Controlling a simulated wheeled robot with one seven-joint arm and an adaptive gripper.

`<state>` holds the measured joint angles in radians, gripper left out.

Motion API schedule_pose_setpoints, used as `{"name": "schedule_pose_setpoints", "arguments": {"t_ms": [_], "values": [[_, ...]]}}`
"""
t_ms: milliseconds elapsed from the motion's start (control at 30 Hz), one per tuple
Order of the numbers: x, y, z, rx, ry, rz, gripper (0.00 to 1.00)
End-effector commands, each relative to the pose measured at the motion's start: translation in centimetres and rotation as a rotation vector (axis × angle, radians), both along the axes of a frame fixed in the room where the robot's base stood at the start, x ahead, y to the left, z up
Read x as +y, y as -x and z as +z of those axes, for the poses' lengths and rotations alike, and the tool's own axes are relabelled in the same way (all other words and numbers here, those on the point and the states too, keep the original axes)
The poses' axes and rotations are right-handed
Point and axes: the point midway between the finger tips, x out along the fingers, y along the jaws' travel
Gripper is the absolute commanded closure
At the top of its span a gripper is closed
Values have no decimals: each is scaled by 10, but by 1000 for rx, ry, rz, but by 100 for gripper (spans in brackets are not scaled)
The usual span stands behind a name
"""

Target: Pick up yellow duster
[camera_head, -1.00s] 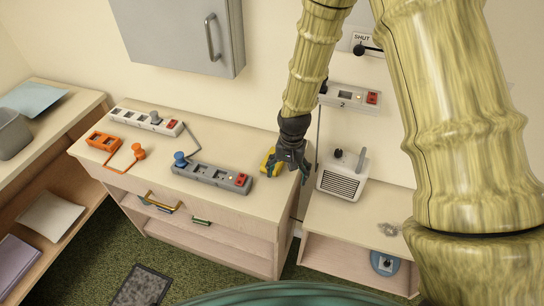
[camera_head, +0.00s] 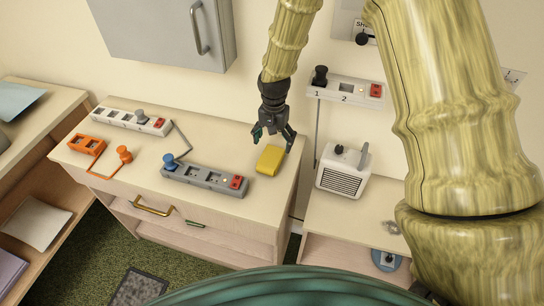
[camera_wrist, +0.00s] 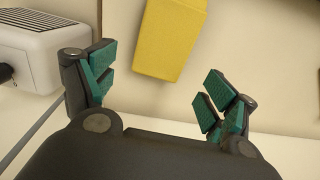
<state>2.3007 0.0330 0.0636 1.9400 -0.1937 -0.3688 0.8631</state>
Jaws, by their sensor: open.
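The yellow duster (camera_head: 269,160) is a small yellow block lying on the light wooden top of the cabinet (camera_head: 215,140), near its right edge. My gripper (camera_head: 273,138) is above and just behind it, fingers apart and empty, pointing down. In the wrist view the yellow duster (camera_wrist: 170,38) shows at the top middle, beyond the gap between the teal-padded fingers of my gripper (camera_wrist: 155,95). Its upper end is cut off by the picture's edge. The fingers do not appear to touch it.
A grey power strip (camera_head: 205,180) with a blue plug lies left of the duster. A white strip (camera_head: 130,120) and an orange socket block (camera_head: 87,145) lie farther left. A white heater-like box (camera_head: 343,170) stands on the lower shelf at right; it also shows in the wrist view (camera_wrist: 40,45).

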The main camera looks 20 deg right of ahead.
Motion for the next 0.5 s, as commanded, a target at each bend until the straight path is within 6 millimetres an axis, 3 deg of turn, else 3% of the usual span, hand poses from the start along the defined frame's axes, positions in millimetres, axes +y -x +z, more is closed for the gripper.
{"name": "schedule_pose_setpoints", "arguments": {"t_ms": [267, 500], "values": [[-2, 1, -10, 3, 0, -3, 14], [-1, 2, -31, 2, 0, -2, 14]]}}
